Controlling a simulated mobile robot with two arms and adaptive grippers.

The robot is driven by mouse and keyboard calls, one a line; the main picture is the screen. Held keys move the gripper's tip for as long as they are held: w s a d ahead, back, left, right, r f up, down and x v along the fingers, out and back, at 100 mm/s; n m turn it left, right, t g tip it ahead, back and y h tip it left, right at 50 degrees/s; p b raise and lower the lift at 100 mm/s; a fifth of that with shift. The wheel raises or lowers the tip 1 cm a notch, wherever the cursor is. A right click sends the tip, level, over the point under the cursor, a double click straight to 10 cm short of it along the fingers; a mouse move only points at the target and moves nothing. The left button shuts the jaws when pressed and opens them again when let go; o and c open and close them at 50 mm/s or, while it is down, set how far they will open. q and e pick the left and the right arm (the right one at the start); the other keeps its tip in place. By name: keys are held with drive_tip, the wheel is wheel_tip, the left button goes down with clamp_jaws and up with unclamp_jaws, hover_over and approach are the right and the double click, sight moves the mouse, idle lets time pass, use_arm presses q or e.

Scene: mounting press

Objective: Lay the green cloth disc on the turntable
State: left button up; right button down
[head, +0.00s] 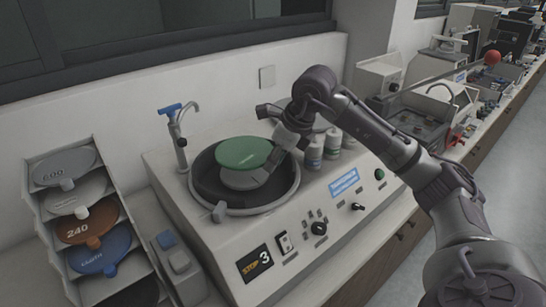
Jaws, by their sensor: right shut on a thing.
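The green cloth disc (243,152) is in the head view, held out roughly flat at the left end of my right gripper. My right gripper (266,160) is shut on the disc near its right edge. The disc is over the bowl of the machine, above the grey turntable (240,180), and covers part of it. I cannot tell whether the disc touches the turntable or hovers a little above it. My left gripper is not in view.
A rack (40,190) with labelled discs stands at the left. A blue-handled tap (176,125) rises behind the bowl. Several bottles (314,153) stand right of the bowl, close to my right arm. The machine's front panel (310,235) has knobs and a display.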

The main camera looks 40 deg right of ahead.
drive_tip(key=x, duration=0.1)
drive_tip(key=b+x, duration=0.1)
drive_tip(key=shift+d+f, duration=0.1)
drive_tip(key=shift+f, duration=0.3)
wheel_tip(320, 180, down, 3)
drive_tip(key=b, duration=0.2)
drive_tip(key=shift+s+b, duration=0.1)
drive_tip(key=shift+b, duration=0.25)
drive_tip(key=shift+f, duration=0.15)
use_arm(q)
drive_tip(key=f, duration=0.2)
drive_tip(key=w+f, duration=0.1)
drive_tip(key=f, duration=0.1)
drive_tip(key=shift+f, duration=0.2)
use_arm(e)
drive_tip(key=shift+s, duration=0.15)
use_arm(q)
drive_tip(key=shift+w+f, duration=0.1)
use_arm(e)
drive_tip(key=c, duration=0.9)
unclamp_jaws()
drive_tip(key=shift+o, duration=0.2)
